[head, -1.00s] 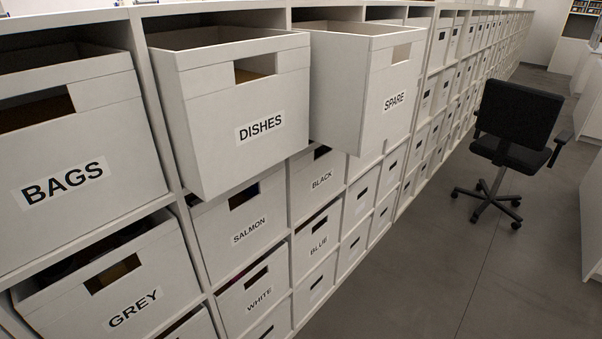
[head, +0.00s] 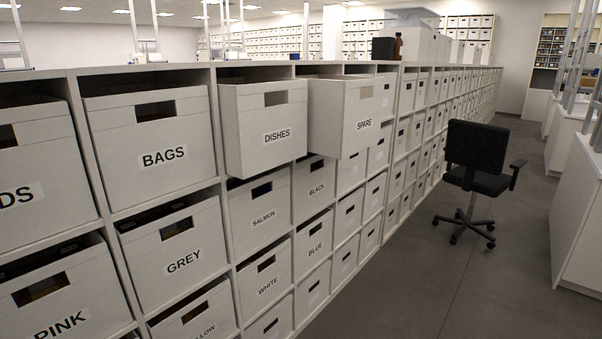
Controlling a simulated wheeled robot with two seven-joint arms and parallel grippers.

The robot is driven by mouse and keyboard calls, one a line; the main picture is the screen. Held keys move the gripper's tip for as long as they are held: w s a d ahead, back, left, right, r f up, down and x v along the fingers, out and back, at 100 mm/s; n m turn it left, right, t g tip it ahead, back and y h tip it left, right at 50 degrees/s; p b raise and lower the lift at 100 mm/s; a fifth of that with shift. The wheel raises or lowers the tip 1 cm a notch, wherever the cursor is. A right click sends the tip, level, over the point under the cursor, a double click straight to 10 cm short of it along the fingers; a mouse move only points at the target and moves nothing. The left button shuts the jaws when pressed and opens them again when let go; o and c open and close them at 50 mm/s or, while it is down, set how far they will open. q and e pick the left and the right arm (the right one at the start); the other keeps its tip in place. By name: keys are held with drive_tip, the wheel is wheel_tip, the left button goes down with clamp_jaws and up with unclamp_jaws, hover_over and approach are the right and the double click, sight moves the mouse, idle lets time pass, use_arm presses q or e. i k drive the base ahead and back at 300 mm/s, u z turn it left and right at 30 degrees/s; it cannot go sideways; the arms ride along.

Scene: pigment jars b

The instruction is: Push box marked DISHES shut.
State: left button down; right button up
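The box marked DISHES (head: 268,118) is a white box with a rectangular hand hole, in the top row of the shelf in the head view. It sticks out of its compartment, with its front well ahead of the shelf face. Its left side wall shows only narrowly. Neither of my grippers is in view.
The SPARE box (head: 350,112) right of it also sticks out. The BAGS box (head: 150,135) is on its left, and the SALMON (head: 261,208) and BLACK (head: 314,185) boxes are below. An office chair (head: 476,175) stands on the right; the floor (head: 400,290) before the shelf is clear.

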sight(262, 119)
drive_tip(key=z, duration=0.7)
drive_tip(key=i, duration=0.8)
drive_tip(key=z, duration=0.4)
